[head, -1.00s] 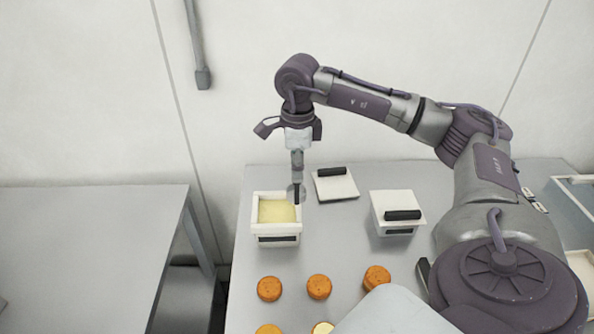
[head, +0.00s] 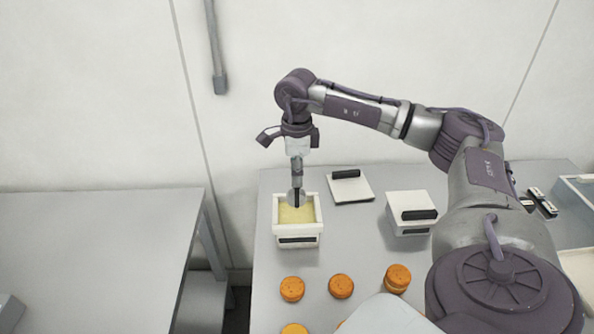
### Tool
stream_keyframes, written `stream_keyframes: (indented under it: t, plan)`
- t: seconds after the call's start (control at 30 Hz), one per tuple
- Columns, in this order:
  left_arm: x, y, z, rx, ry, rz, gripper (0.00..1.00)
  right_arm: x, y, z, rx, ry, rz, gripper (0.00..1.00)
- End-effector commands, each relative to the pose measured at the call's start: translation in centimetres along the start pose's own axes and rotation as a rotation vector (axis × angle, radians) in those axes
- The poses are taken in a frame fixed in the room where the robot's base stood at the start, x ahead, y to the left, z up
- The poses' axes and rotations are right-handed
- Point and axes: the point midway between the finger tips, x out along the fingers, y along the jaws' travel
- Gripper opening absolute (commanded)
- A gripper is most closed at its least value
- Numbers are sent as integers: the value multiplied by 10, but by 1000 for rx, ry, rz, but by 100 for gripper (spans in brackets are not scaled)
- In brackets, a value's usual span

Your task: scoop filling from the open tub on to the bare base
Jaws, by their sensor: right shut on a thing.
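The open white tub (head: 311,230) stands on the right-hand table with pale yellow filling (head: 297,215) inside. My right gripper (head: 297,157) is above it, shut on a scoop (head: 297,178) that points down. The scoop's lower end is at the back part of the tub's opening; I cannot tell whether it touches the filling. Orange-brown rounds sit in front: one at left (head: 292,289), one in the middle (head: 341,286), a taller one at right (head: 397,278). Another round (head: 294,329) is cut by the bottom edge. I cannot make out the bare base. My left gripper is out of view.
A white lid with a black handle (head: 351,187) lies behind the tub, to its right. A closed white tub (head: 410,204) stands further right. A pale blue-grey bin (head: 577,196) is at the far right. A gap separates the left table (head: 95,245) from this one.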

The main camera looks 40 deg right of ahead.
Motion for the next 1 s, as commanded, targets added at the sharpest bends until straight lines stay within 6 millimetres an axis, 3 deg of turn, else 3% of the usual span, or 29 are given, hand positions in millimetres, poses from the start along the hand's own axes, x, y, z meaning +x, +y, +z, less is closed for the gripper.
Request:
stream_keyframes:
  t: [0.7, 1.0]
  plan:
    - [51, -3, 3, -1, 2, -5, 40, 68, 0, 0, 0, -1, 0, 0]
    - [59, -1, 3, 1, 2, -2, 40, 80, 0, 1, 0, -1, -1, 0]
